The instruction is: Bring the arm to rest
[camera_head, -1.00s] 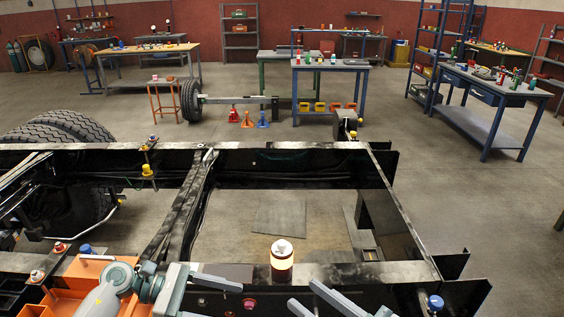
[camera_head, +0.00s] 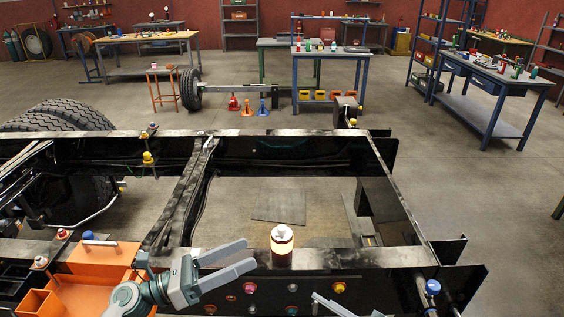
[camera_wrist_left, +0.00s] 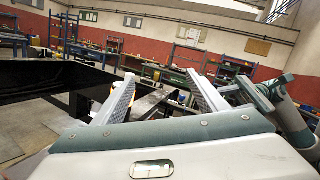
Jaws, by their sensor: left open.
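The black chassis frame (camera_head: 340,258) spans the foreground, with coloured buttons on its near side. An orange tray (camera_head: 95,290) sits at lower left. A tyre (camera_head: 68,117) stands behind the frame. Workbenches (camera_head: 505,85) and shelves are far back, with open floor between.

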